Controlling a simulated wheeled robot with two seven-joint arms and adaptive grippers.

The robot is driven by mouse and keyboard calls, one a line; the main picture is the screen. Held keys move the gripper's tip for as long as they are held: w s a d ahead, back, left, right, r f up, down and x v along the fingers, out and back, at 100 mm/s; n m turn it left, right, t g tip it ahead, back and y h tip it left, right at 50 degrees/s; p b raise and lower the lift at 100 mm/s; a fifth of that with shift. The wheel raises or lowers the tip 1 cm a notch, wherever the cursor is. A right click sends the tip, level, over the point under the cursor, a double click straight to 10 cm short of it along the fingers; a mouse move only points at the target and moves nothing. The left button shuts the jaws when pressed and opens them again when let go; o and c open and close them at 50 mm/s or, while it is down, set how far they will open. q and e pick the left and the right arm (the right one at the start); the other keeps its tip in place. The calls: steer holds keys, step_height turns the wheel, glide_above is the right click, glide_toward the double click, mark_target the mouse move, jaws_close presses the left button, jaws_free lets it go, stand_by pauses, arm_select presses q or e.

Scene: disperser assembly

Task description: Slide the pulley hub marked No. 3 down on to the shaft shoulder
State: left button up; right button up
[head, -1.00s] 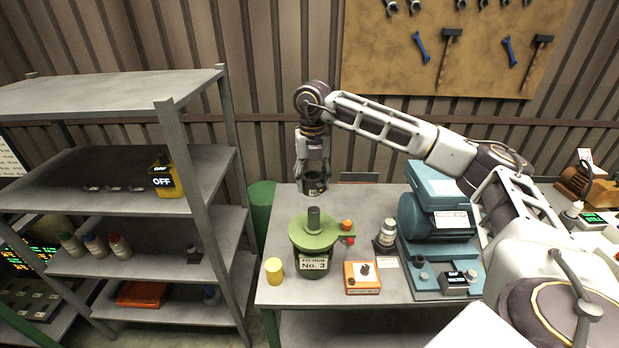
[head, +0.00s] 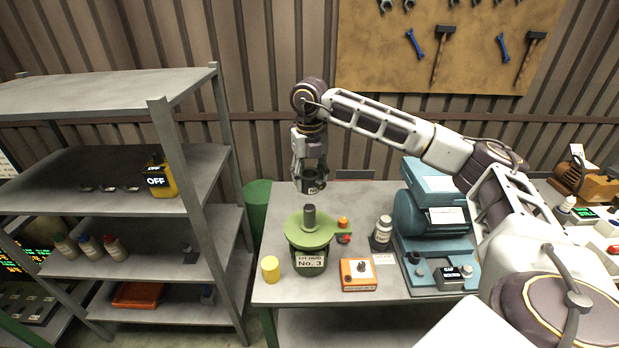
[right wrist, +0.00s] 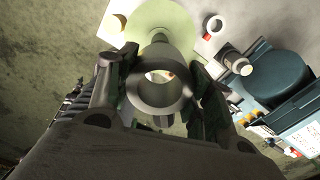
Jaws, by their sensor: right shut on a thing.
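My right gripper (head: 311,174) is shut on a dark grey ring-shaped hub (head: 313,184). The hub carries a small pale label, too small to read in the head view. In the right wrist view the hub (right wrist: 160,103) sits between the two fingers with its bore open towards the camera. An upright grey shaft (head: 310,216) rises from a round green stand (head: 312,240) with a sign reading "FIT HUB No. 3". The hub is apart from the shaft, above or behind its top in the head view; exact alignment is unclear. My left gripper is not in view.
Right of the stand are an orange box (head: 358,275) with a knob, a grey-white bottle (head: 382,232) and a blue machine (head: 432,235). A yellow cylinder (head: 270,269) stands on the left. A shelf rack (head: 190,195) stands left of the table (head: 350,205).

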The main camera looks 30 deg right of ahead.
steer(key=b, duration=0.4)
glide_above(309, 207)
steer(key=shift+d+f, duration=0.1)
steer(key=shift+f, duration=2.8)
steer(key=shift+f+b, duration=2.1)
steer(key=shift+f, duration=0.95)
stand_by(1.6)
